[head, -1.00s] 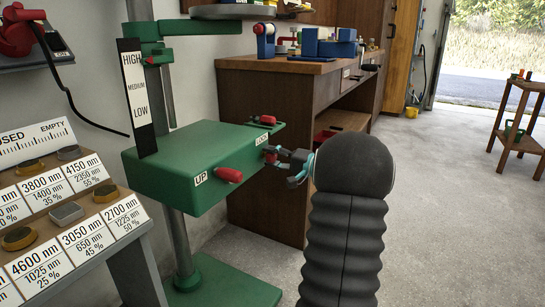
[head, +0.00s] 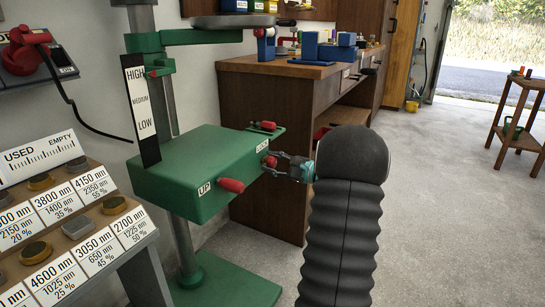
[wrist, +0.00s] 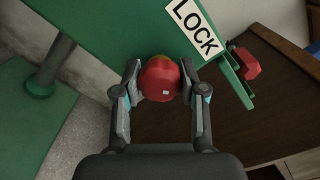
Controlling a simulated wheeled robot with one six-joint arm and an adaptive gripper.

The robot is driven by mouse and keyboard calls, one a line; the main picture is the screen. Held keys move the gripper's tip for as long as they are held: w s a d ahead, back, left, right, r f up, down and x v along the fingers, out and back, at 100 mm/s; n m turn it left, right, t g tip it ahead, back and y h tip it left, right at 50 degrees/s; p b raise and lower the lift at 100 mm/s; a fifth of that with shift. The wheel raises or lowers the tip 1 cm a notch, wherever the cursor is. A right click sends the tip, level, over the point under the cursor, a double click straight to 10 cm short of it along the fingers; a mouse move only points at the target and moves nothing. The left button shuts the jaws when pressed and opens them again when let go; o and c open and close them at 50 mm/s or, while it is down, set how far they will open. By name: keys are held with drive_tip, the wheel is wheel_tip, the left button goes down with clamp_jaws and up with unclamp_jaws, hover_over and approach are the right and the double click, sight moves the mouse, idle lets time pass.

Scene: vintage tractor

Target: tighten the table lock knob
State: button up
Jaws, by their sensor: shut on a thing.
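The table lock knob (wrist: 160,80) is red and round with a small pale mark on its face. It sits on the side of the green drill-press table (head: 190,165), beside the LOCK label (wrist: 195,28). My gripper (wrist: 160,88) has one finger on each side of the knob and is shut on it. In the head view my gripper (head: 272,164) reaches the table's right side from my dark arm, and its fingers partly hide the knob.
A red UP handle (head: 231,185) sticks out of the table's front. Another red handle (head: 263,126) is on a green bracket behind. A wooden workbench (head: 290,70) stands behind. A label rack (head: 80,220) is at left.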

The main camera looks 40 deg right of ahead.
drive_tip(key=m+p, duration=0.3)
drive_tip(key=m, duration=0.1)
drive_tip(key=shift+r+p, duration=0.2)
drive_tip(key=shift+p, duration=0.2)
drive_tip(key=shift+f+m+p, duration=0.15)
drive_tip(key=shift+m+p, duration=1.1)
drive_tip(key=shift+m, duration=0.45)
drive_tip(key=shift+f, duration=0.1)
drive_tip(key=shift+s, duration=0.1)
drive_tip(key=o, duration=1.2)
drive_tip(key=shift+d, duration=0.15)
drive_tip(key=v, duration=1.1)
drive_tip(key=shift+s+d, duration=0.1)
drive_tip(key=shift+s, duration=0.3)
